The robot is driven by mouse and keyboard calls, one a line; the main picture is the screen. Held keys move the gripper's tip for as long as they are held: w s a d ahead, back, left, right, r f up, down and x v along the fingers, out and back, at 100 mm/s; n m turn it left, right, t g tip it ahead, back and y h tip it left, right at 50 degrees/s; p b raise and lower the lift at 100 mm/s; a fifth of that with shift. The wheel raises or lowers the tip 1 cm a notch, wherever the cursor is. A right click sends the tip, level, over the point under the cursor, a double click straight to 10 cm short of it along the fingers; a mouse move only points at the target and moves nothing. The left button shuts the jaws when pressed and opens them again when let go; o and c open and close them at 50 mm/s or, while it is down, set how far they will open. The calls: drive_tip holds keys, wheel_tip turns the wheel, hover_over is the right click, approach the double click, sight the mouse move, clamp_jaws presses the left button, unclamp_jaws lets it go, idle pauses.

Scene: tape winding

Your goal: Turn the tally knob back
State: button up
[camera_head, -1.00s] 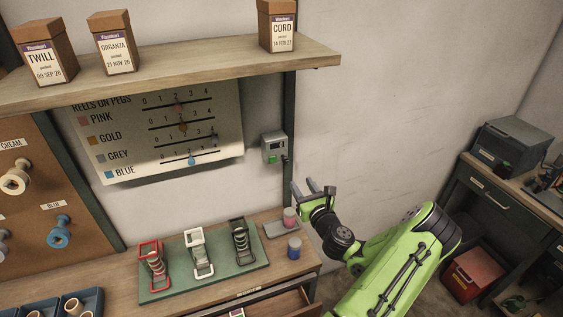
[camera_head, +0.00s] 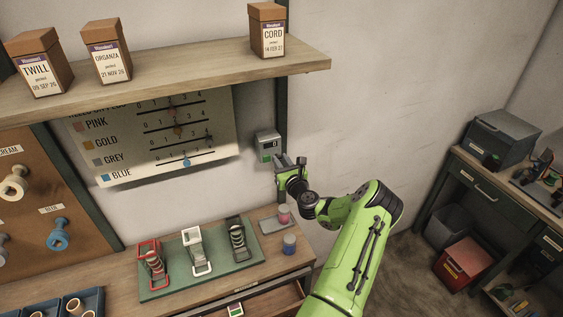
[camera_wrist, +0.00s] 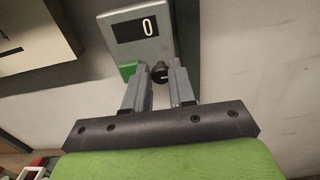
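The tally counter (camera_head: 268,141) is a grey box on the green post above the bench, at the centre of the head view. In the wrist view the tally counter (camera_wrist: 120,25) fills the top middle; its dark display reads 0. A green button (camera_wrist: 128,70) sits at its lower left. The small black tally knob (camera_wrist: 160,72) with a pale mark sits at its lower right. My gripper (camera_wrist: 160,84) is open, one finger on each side of the knob, with gaps visible; I cannot tell whether either touches it. In the head view my gripper (camera_head: 287,163) is just below the box.
A shelf (camera_head: 180,80) with several labelled boxes runs above. The reel chart (camera_head: 160,135) hangs left of the counter. Wall to the right is clear.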

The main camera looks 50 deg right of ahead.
clamp_jaws()
drive_tip(key=shift+n, duration=0.3)
drive_tip(key=n+b, duration=1.6)
drive_tip(key=n, duration=0.1)
drive_tip(key=shift+w+a+f+b, duration=0.15)
drive_tip(key=shift+a+f+b, duration=0.1)
drive_tip(key=shift+f+b, duration=0.15)
drive_tip(key=shift+n, duration=0.3)
drive_tip(key=shift+o, duration=2.2)
unclamp_jaws()
drive_tip(key=shift+r, duration=0.1)
